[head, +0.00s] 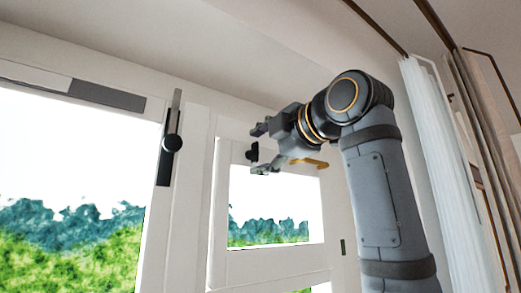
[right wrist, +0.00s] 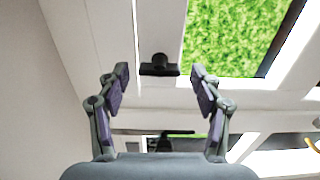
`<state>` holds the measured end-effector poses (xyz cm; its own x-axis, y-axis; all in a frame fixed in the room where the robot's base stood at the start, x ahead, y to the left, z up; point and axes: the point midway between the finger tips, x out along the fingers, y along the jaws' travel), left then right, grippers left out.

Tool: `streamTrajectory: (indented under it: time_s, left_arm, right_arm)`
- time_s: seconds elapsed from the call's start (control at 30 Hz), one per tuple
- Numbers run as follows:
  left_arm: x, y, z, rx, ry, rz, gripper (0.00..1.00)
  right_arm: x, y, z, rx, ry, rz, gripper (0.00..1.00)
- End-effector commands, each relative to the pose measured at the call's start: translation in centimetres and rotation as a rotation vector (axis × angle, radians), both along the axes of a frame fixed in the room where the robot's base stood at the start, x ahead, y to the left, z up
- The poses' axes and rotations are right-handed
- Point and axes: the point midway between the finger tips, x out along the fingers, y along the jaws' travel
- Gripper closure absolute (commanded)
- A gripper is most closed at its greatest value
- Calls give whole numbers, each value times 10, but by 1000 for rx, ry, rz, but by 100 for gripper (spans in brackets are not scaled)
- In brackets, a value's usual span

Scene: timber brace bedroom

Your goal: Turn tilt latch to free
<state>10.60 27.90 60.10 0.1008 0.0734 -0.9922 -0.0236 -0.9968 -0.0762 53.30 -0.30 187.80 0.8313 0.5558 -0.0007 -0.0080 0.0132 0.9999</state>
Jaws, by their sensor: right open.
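A small black latch (head: 252,152) sits on the white frame of the smaller window (head: 223,200), at its upper left. In the right wrist view the black latch (right wrist: 160,66) looks like a short bar on a stem, ahead of and between the fingertips. My right gripper (head: 261,150) is open around the line of the latch, with one finger above and one below in the head view. In the right wrist view the gripper (right wrist: 160,74) holds nothing, and I see gaps on both sides of the latch. Whether the fingers reach past it is unclear. My left gripper is not in view.
An orange lever-like piece (head: 308,163) shows just behind the right gripper. A pale curtain (head: 440,170) hangs to the right of my right arm.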

Motion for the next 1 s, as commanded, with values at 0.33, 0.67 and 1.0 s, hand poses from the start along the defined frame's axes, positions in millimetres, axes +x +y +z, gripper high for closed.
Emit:
streamTrajectory:
  time_s: [0.33,0.67,1.0]
  left_arm:
    - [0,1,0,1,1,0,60]
    - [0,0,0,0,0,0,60]
    - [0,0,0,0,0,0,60]
  right_arm:
    - [-45,-31,1,2,-5,-2,34]
    - [-95,-64,0,0,-1,-1,34]
    - [-100,-66,0,-1,1,0,34]
